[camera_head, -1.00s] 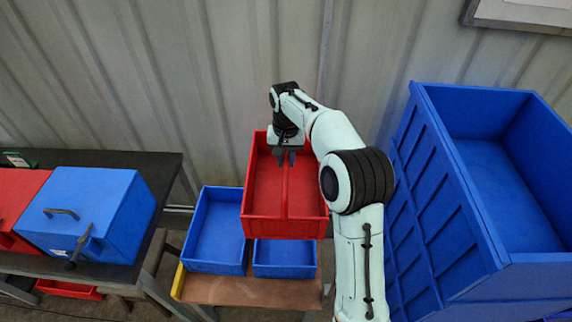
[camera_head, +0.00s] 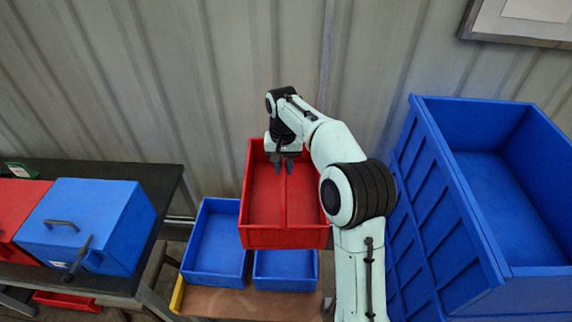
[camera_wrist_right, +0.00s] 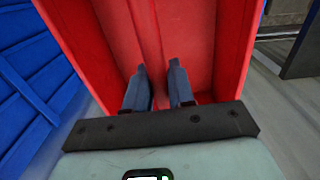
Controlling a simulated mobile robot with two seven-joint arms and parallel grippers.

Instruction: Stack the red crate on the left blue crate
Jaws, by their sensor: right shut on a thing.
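The red crate (camera_head: 284,238), open-topped with a middle divider, hangs in front of the wall in the head view. My right gripper (camera_head: 283,168) is shut on its divider near the back; the right wrist view also shows the fingers (camera_wrist_right: 159,68) on either side of it. The left blue crate (camera_head: 213,279) stands on a low wooden surface, lower and to the left. The red crate overlaps its right edge in the picture and hides the back of the right blue crate (camera_head: 285,284). The red crate appears raised above both. My left gripper is not in view.
A large blue bin (camera_head: 480,270) stands close at the right of my arm. At the left, a black table (camera_head: 158,183) holds a blue box (camera_head: 90,210) and a red box (camera_head: 18,200). The corrugated wall (camera_head: 200,80) is behind.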

